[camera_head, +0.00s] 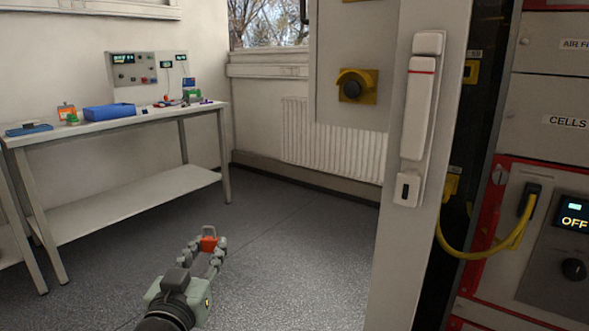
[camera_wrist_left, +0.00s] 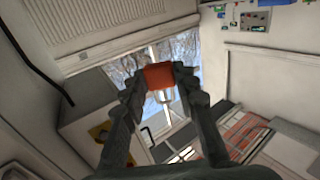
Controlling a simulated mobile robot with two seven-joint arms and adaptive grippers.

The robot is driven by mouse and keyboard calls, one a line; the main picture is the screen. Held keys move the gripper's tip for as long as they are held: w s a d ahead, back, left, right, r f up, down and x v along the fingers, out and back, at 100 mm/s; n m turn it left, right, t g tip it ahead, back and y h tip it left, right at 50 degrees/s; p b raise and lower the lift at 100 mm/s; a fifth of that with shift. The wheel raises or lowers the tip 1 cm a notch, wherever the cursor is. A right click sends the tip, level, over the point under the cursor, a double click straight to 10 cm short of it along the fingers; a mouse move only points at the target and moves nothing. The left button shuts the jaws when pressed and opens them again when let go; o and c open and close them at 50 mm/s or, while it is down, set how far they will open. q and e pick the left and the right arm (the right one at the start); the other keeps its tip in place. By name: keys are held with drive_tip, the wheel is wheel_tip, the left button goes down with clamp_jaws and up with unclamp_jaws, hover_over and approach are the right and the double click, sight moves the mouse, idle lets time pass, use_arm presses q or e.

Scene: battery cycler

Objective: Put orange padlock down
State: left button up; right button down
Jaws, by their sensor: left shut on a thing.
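The orange padlock (camera_head: 208,240) is held between the fingertips of my left gripper (camera_head: 207,250), low in the head view and out over the open floor. In the left wrist view the padlock (camera_wrist_left: 159,76) shows as an orange block between the two fingertips (camera_wrist_left: 160,84), with a pale shackle below it in the picture. My left gripper is shut on it, and the padlock touches nothing else that I can see. My right gripper is in neither view.
A workbench (camera_head: 140,118) stands at the left, holding a blue tray (camera_head: 109,111), an orange item (camera_head: 66,111) and other small things. A cabinet with an open door (camera_head: 418,200) stands at the right, with a yellow cable (camera_head: 490,250). The floor (camera_head: 290,260) between them is clear.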

use_arm(q)
drive_tip(key=s+a+f+y, duration=0.1)
drive_tip(key=s+a+f, duration=0.1)
drive_tip(key=s+f, duration=0.6)
drive_tip(key=shift+s+f+n, duration=0.25)
drive_tip(key=shift+s+n, duration=0.15)
drive_tip(key=shift+s, duration=0.8)
drive_tip(key=shift+a, duration=0.2)
